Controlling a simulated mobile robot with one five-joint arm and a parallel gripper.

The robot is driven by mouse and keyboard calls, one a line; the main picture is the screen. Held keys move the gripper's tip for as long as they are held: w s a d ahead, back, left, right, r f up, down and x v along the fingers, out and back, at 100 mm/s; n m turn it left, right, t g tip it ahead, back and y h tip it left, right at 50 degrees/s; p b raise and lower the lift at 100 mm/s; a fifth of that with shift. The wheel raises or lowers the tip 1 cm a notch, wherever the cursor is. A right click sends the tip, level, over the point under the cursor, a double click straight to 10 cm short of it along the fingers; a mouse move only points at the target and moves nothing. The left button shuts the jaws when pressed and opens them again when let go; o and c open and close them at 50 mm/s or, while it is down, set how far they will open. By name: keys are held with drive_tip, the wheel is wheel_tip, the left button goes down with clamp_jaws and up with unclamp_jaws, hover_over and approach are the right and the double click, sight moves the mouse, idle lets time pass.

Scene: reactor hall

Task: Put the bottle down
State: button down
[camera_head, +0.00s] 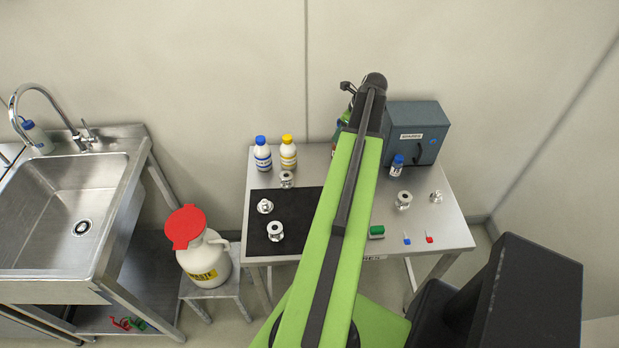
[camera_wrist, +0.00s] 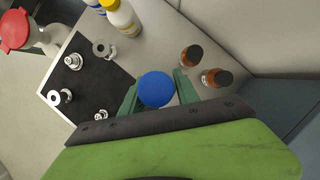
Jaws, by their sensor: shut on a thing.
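In the wrist view a bottle with a round blue cap (camera_wrist: 155,89) sits between the green fingers of my gripper (camera_wrist: 157,92), which is shut on it. I see it from above, so its body is mostly hidden under the cap. In the head view my arm covers the held bottle and most of the gripper, with a bit of green finger (camera_head: 343,119) beside the arm's end. The steel table (camera_head: 451,222) is below. I cannot tell whether the bottle touches it or hangs above it.
Two brown bottles (camera_wrist: 190,56) (camera_wrist: 216,78) stand close to the held one. A black mat (camera_head: 308,205) with metal fittings lies left. Blue-capped (camera_head: 262,157) and yellow-capped (camera_head: 288,154) bottles stand behind it. A grey box (camera_head: 418,128) and small blue-capped bottle (camera_head: 396,167) are right.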

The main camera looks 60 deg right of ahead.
drive_tip(key=s+a+f+n+b, duration=0.1)
drive_tip(key=s+a+f+b, duration=0.2)
drive_tip(key=a+f, duration=0.3)
drive_tip(key=w+f+b, duration=0.2)
drive_tip(key=w, duration=0.1)
drive_tip(key=w+d+f+b, duration=0.1)
drive_tip(key=w+f+b, duration=0.1)
drive_tip(key=w, duration=0.2)
drive_tip(key=w+f+b, duration=0.1)
drive_tip(key=w+b, duration=0.2)
drive_tip(key=w, duration=0.1)
drive_tip(key=shift+w+d+f, duration=0.2)
drive_tip(key=shift+w+f, duration=0.05)
drive_tip(key=shift+f, duration=0.15)
wheel_tip(320, 180, down, 4)
drive_tip(key=b, duration=0.4)
drive_tip(key=shift+w+f, duration=0.1)
drive_tip(key=shift+f, duration=0.1)
drive_tip(key=shift+r, duration=0.25)
drive_tip(key=shift+f, duration=0.15)
drive_tip(key=c, duration=0.9)
unclamp_jaws()
